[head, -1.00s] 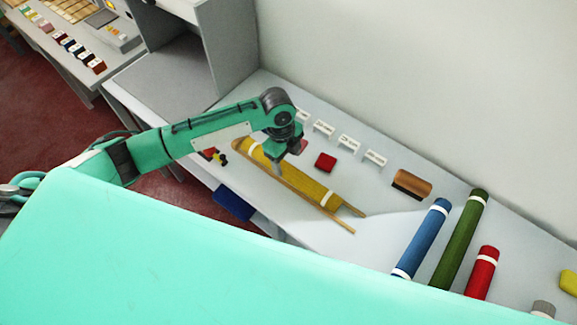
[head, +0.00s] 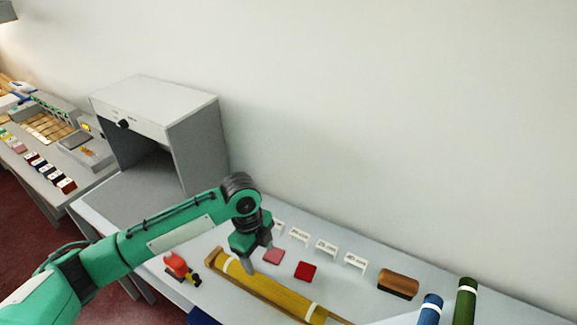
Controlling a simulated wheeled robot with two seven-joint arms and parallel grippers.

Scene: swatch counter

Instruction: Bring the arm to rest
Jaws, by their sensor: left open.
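My left arm (head: 165,232) comes in from the left and reaches over the counter (head: 225,195). Its gripper (head: 256,257) points down and is open, with nothing seen between the fingers. It hangs above or just behind the yellow roll (head: 262,287), beside a pink swatch (head: 275,257). Whether a finger touches the swatch or the roll I cannot tell. A red swatch (head: 305,271) lies to the right, apart from the gripper. My right gripper is not in view.
A grey booth (head: 195,140) stands behind the arm. White label holders (head: 326,248) line the wall side. A brown-topped block (head: 398,283), a blue roll (head: 430,310) and a green roll (head: 465,300) are at right. A red-and-yellow tool (head: 176,266) is near the front edge.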

